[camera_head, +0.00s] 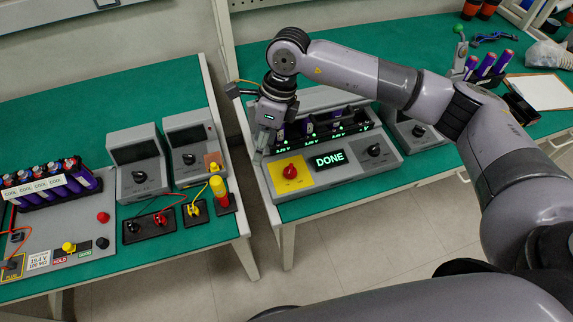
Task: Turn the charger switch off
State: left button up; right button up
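The grey charger (335,178) stands on the green bench in the middle. Its display (329,160) reads "DONE" in bright green. A red rotary switch (290,171) sits on a yellow plate at its left front. Purple cells (307,127) stand in the bays behind, with small green readouts. My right arm reaches in from the right over the charger. My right gripper (259,157) points down just left of and above the switch, apart from it in the picture. Its fingers are small and seen edge-on, so their opening is unclear. My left gripper is out of view.
The left bench (60,115) holds a cell rack (50,190), two grey instruments (138,165) and several small terminals. A floor gap separates the benches. To the right are another grey unit (418,131), purple cells (487,63) and a white sheet (540,92).

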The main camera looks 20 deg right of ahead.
aim_at(290, 168)
jog(key=w+d+r+h, duration=0.1)
jog(key=w+d+h, duration=0.2)
jog(key=d, duration=0.4)
jog(key=shift+t, duration=0.4)
jog(key=f+p, duration=0.1)
jog(key=f, duration=0.4)
jog(key=f+p, duration=0.1)
jog(key=f, duration=0.5)
jog(key=f+p, duration=0.1)
jog(key=f, duration=0.5)
jog(key=shift+s+d+p, duration=0.1)
jog(key=shift+s+p, duration=0.15)
jog(key=shift+p, duration=0.05)
jog(key=c, duration=1.1)
jog(key=shift+c, duration=0.2)
